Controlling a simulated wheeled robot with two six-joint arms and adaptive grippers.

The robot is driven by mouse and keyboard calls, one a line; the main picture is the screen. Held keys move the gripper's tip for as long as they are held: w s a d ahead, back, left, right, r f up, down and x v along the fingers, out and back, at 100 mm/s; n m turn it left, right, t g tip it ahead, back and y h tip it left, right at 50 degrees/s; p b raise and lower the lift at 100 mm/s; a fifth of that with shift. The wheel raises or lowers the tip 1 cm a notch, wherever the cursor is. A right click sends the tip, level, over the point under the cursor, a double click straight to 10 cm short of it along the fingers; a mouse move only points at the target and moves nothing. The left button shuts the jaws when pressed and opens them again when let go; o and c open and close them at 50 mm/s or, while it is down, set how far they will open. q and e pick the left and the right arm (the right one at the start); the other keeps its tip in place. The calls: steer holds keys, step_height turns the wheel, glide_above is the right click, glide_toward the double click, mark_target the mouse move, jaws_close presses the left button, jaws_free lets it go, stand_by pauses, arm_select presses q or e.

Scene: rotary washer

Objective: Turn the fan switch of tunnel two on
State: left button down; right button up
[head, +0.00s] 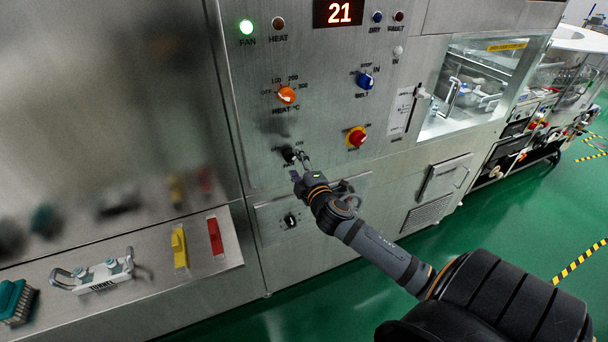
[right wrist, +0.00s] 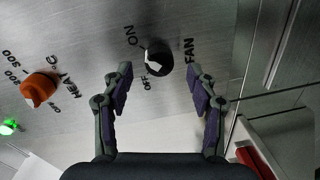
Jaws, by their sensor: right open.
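The fan switch is a black knob (head: 288,153) low on the steel control panel. In the right wrist view the same knob (right wrist: 159,57) sits beside the letters FAN, ON and OFF. Its white mark is on the lower left side, closer to OFF, but its exact angle is hard to tell. My right gripper (head: 299,164) is at the panel in front of the knob. In the right wrist view its open fingers (right wrist: 160,73) stand on either side of the knob, with gaps on both sides. My left gripper is not in view.
An orange heat knob (head: 286,95), a blue belt knob (head: 365,81) and a red stop button (head: 357,137) are above. A steel ledge (head: 145,295) juts out at lower left.

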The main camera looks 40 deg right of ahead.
steer(key=v, duration=0.9)
